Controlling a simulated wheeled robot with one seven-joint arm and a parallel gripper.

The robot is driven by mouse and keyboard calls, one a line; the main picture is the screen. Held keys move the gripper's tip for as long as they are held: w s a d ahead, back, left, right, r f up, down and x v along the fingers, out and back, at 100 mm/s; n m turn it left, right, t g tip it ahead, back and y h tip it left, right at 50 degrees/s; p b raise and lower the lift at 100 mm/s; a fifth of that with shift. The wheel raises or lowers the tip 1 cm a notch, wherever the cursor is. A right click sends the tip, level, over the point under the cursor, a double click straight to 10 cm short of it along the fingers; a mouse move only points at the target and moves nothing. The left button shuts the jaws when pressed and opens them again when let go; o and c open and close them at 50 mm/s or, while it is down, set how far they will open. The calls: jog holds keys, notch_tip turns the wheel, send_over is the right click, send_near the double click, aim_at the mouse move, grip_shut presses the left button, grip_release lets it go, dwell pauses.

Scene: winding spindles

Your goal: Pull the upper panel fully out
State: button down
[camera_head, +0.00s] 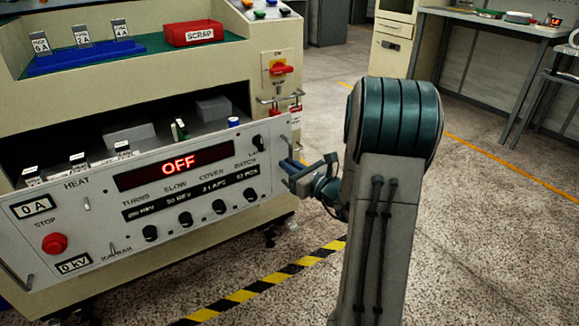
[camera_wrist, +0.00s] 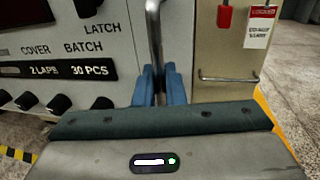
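The upper panel (camera_head: 100,200) is a white drawer front with a red OFF display, knobs and a red stop button. It stands out from the cream cabinet, with the drawer's inside showing above its top edge. Its right upright handle (camera_wrist: 153,35) is between the blue fingers of my gripper (camera_wrist: 158,85). The fingers look shut on the handle, with little gap seen. In the head view my gripper (camera_head: 291,170) is at the panel's right end, and my arm stands to its right. The left handle (camera_head: 15,277) is free.
The cabinet top carries a blue rack (camera_head: 85,58) with tagged pieces and a red scrap bin (camera_head: 194,33). A red rotary switch (camera_head: 282,69) is on the cabinet's right. Yellow-black tape (camera_head: 265,283) marks the floor. A workbench (camera_head: 490,22) stands far right; the floor between is clear.

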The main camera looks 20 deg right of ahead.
jog(key=c, duration=1.6)
grip_release()
jog(key=shift+s, duration=0.1)
jog(key=p+v, duration=0.3)
jog(key=v, duration=1)
jog(key=shift+s+d, duration=0.1)
jog(key=shift+s, duration=0.2)
